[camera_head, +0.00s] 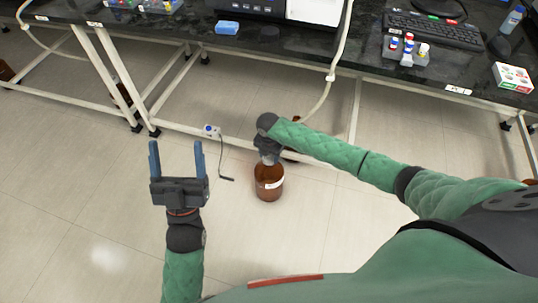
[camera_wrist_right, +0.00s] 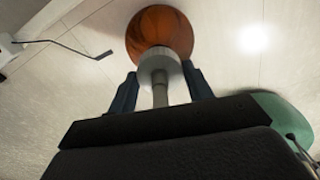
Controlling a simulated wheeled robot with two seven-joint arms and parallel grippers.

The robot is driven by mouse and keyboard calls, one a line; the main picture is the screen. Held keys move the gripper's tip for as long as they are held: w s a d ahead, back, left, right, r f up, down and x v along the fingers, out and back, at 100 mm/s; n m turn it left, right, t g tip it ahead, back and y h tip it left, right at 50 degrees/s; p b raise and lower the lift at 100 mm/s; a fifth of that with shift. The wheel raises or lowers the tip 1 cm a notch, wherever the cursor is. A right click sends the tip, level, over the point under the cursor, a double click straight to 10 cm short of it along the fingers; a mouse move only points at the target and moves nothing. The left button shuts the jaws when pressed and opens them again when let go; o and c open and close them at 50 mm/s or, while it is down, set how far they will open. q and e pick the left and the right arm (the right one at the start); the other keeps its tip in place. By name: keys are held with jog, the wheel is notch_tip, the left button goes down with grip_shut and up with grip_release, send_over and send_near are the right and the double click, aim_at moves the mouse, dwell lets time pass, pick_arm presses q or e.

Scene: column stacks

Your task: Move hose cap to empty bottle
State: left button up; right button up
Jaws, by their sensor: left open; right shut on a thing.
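My right gripper (camera_head: 269,158) is shut on the hose cap (camera_wrist_right: 160,63), a pale grey disc with a grey stem (camera_wrist_right: 160,92), seen between the fingers in the right wrist view. The brown bottle (camera_head: 268,184), with a white label, stands upright on the floor directly below this gripper. In the right wrist view the bottle (camera_wrist_right: 160,28) is just beyond the cap, which covers its neck. I cannot tell whether cap and bottle touch. My left gripper (camera_head: 176,152) is open and empty, left of the bottle.
A beige hose (camera_head: 331,75) hangs from the black-topped bench (camera_head: 290,42) and passes behind my right arm. White bench legs (camera_head: 110,60) stand behind. A small white socket box (camera_head: 211,131) with a black cable lies left of the bottle. The floor at the front left is clear.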

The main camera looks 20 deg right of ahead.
jog(key=shift+f, duration=0.4)
dwell(0.6)
jog(key=o, duration=1)
jog(key=shift+o, duration=0.2)
jog(key=shift+r+p, duration=0.85)
jog(key=shift+r, duration=3.05)
jog(key=shift+m, duration=0.3)
